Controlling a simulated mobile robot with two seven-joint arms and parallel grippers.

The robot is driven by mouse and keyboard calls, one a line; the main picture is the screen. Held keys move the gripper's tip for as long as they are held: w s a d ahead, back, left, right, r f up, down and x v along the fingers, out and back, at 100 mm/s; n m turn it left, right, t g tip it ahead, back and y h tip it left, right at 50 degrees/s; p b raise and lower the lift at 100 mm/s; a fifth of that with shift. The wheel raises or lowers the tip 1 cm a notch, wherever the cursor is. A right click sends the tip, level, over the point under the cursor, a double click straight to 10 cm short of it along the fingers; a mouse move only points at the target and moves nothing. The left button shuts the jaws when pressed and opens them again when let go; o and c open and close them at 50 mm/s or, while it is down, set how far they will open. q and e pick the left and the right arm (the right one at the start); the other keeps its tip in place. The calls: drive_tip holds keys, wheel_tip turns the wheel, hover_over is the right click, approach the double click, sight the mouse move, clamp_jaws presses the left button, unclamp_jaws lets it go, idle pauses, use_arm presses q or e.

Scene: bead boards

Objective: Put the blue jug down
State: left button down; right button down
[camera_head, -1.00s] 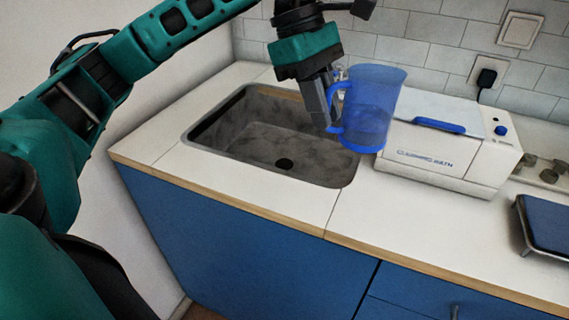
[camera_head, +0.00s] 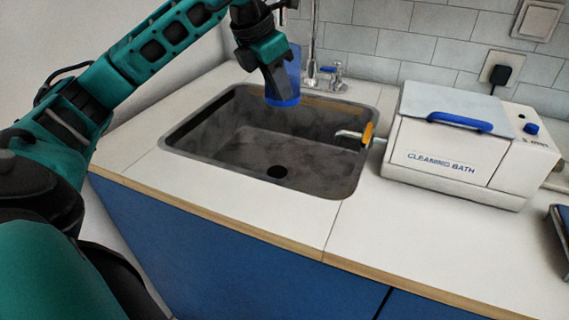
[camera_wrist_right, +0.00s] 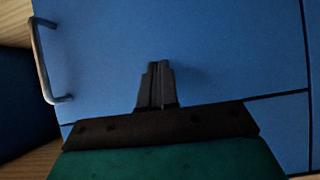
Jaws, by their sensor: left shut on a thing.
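The blue jug (camera_head: 294,72) is translucent and roughly upright in the head view, at the back left part of the sink (camera_head: 185,150). My left gripper (camera_head: 275,92) is shut on it and hides much of it, including its handle. The jug's darker blue base shows below the gripper, over the sink's back edge; I cannot tell whether it touches anything. My right gripper (camera_wrist_right: 158,70) is shut and empty in the right wrist view, in front of a blue cabinet front.
A white cleaning bath (camera_head: 440,150) with a blue handle stands right of the sink. Its drain spout with an orange lever (camera_head: 367,134) points over the sink's right edge. A tap (camera_head: 313,55) stands behind the sink. The front counter (camera_head: 400,235) is clear.

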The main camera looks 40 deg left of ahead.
use_arm(q)
drive_tip(key=shift+f+b, duration=2.15)
drive_tip(key=shift+f, duration=6.95)
drive_tip(key=shift+f, duration=0.15)
drive_tip(key=c, duration=1.1)
unclamp_jaws()
drive_tip(key=shift+s, duration=0.1)
drive_tip(key=shift+r, duration=0.3)
drive_tip(key=p+v, duration=0.1)
drive_tip(key=v, duration=1)
drive_tip(key=shift+s+r+p, duration=0.15)
drive_tip(key=shift+r+p, duration=0.2)
drive_tip(key=shift+p, duration=0.05)
